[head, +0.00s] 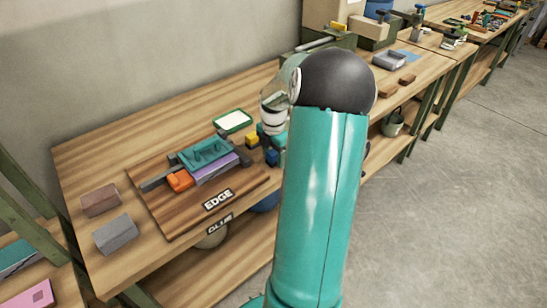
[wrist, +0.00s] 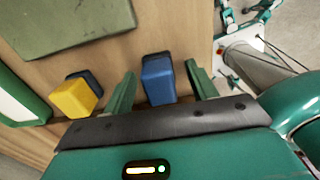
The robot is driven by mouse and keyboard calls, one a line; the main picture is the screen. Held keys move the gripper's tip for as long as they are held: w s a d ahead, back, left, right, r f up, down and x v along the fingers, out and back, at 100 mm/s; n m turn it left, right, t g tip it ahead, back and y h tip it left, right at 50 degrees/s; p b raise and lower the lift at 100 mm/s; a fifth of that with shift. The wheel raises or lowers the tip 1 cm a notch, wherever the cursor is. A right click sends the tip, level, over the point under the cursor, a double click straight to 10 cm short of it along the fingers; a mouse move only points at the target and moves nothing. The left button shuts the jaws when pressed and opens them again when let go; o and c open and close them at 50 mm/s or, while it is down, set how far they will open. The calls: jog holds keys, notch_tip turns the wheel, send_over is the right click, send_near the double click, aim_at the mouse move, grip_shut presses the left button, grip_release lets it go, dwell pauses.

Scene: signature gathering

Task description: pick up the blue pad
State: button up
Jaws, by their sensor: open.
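The blue pad (wrist: 158,82) is a small block with a dark part along its far edge. In the wrist view it lies between the two teal fingers of my open gripper (wrist: 160,70), with a gap visible on each side. I cannot tell how high the fingers are above the table. In the head view the blue pad (head: 271,157) shows at the table's front edge, right of the wooden board, beside my gripper. My arm hides much of the gripper there.
A yellow pad (wrist: 74,98) sits left of the blue one. A green-rimmed white tray (head: 233,121) lies behind. A wooden board (head: 170,213) holds a teal tool (head: 205,153) and an orange block (head: 179,181). Brown and grey blocks (head: 115,234) sit at the table's left end.

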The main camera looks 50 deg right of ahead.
aim_at(273, 151)
jog(key=c, duration=1.1)
jog(key=shift+o, duration=0.2)
jog(key=shift+r, duration=0.1)
jog(key=shift+r, duration=0.45)
notch_tip(273, 151, up, 2)
jog(key=shift+r, duration=0.1)
jog(key=s+a+r, duration=0.7)
jog(key=s+r, duration=0.2)
jog(key=s, duration=0.2)
jog(key=shift+s+a+r, duration=0.35)
jog(key=shift+r, duration=0.05)
